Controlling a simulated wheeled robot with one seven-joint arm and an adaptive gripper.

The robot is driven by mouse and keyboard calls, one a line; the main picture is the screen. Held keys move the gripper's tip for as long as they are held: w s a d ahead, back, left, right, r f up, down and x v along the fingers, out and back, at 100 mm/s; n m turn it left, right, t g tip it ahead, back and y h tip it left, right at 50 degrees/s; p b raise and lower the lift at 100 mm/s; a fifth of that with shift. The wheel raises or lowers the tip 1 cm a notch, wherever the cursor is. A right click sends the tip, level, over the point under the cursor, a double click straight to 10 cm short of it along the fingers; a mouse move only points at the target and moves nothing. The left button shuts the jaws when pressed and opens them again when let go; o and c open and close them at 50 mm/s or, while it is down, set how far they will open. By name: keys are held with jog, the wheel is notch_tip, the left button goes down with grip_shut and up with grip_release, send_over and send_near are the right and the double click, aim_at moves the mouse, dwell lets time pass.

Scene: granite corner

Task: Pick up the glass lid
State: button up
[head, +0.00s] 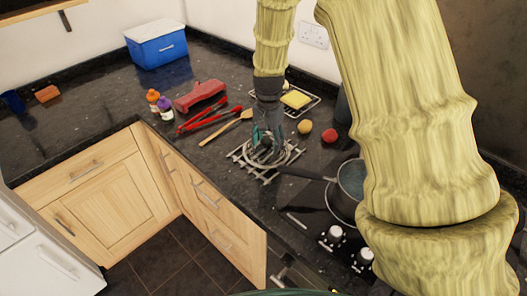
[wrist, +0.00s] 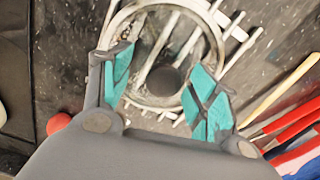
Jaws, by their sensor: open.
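The glass lid (wrist: 148,92) is round and clear with a pale rim and a dark round knob (wrist: 163,81). It lies on a white slatted trivet (wrist: 236,27) on the dark counter. In the head view the lid (head: 291,155) shows around my gripper's tips and is partly hidden by them. My gripper (head: 262,142) points down over the lid. In the wrist view my gripper (wrist: 160,90) is open, with a teal-padded finger on each side of the knob. The knob sits between the fingers, with gaps on both sides. I cannot tell whether the fingertips touch the glass.
A wooden spatula (head: 226,127), red tongs (head: 207,117) and two bottles stand or lie left of the trivet. A dark pan (head: 347,184) on the hob is to the right, its handle reaching toward the trivet. Red (head: 329,135) and tan round items lie behind.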

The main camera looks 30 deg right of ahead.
jog(key=c, duration=1.3)
jog(key=shift+w, duration=0.1)
